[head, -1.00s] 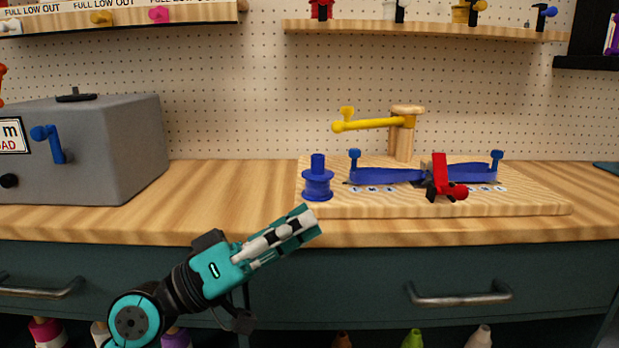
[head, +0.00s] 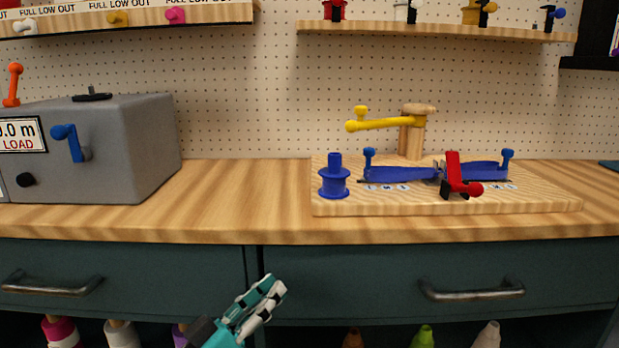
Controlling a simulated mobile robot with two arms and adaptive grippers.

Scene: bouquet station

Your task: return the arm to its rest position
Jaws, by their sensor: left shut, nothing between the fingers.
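My left gripper (head: 265,288) is at the bottom of the head view, left of centre. It is teal, white and black, and points up and to the right. Its fingers are shut with nothing between them. It is in front of the drawer fronts, below the edge of the wooden counter (head: 230,225), and touches nothing that I can see. Most of the left arm is out of the picture below. My right gripper is not in view.
A wooden board (head: 560,203) on the counter holds a blue spool (head: 334,178), blue arms, a red lever (head: 455,172) and a yellow lever (head: 385,124). A grey box (head: 130,150) stands left. Drawer handles (head: 470,291) stick out. The counter's middle is clear.

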